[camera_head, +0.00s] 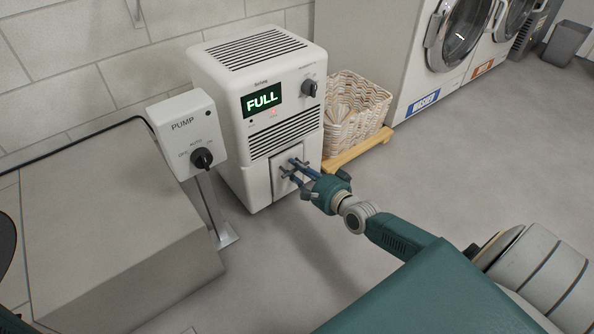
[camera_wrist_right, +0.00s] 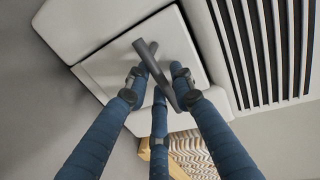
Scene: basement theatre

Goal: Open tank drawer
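The white dehumidifier (camera_head: 241,128) stands upright on the floor, its display reading FULL. Its tank drawer (camera_head: 284,188) is the pale panel low on the front and looks flush with the body. The drawer also shows in the right wrist view (camera_wrist_right: 108,75). A dark bar handle (camera_wrist_right: 147,52) crosses the panel. My right gripper (camera_head: 294,170) is at the drawer front, its fingers (camera_wrist_right: 160,84) on both sides of the handle and close to it. Whether they press on it I cannot tell. My left gripper is not in view.
A grey block (camera_head: 120,225) and a PUMP switch box (camera_head: 187,135) on a post stand left of the dehumidifier. A wicker basket (camera_head: 352,112) on a low wooden base (camera_head: 352,154) stands close on its right. Washing machines (camera_head: 452,50) are beyond. The floor in front is clear.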

